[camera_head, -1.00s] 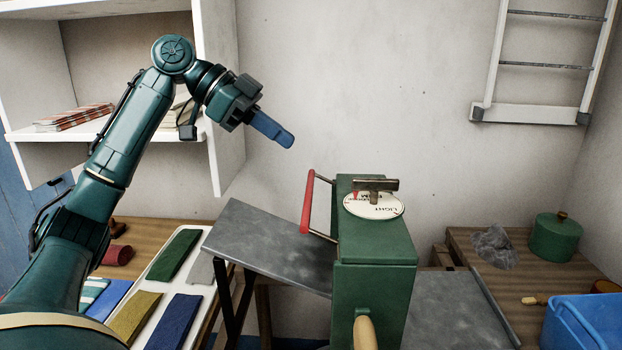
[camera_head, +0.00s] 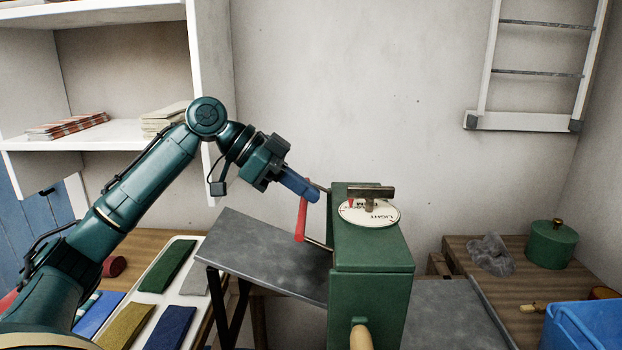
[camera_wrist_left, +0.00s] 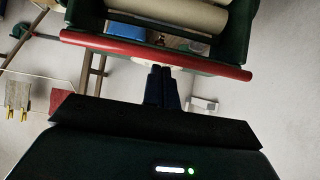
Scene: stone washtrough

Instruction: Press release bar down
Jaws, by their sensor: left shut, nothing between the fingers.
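The release bar (camera_head: 301,219) is a red bar on thin metal arms at the left side of the green machine (camera_head: 370,252). In the left wrist view the red bar (camera_wrist_left: 150,54) runs across the top, in front of pale rollers (camera_wrist_left: 180,12). My left gripper (camera_head: 313,194) is shut and empty, its blue fingers at the upper end of the bar. In the left wrist view its fingertips (camera_wrist_left: 162,70) are just below the bar's middle; I cannot tell whether they touch it. My right gripper is not in view.
A round dial (camera_head: 369,214) and a crosspiece sit on top of the machine. Grey boards (camera_head: 265,255) extend from both sides. A white tray (camera_head: 145,297) of coloured pieces lies lower left. A blue crate (camera_head: 585,328) stands lower right. The wall space above is clear.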

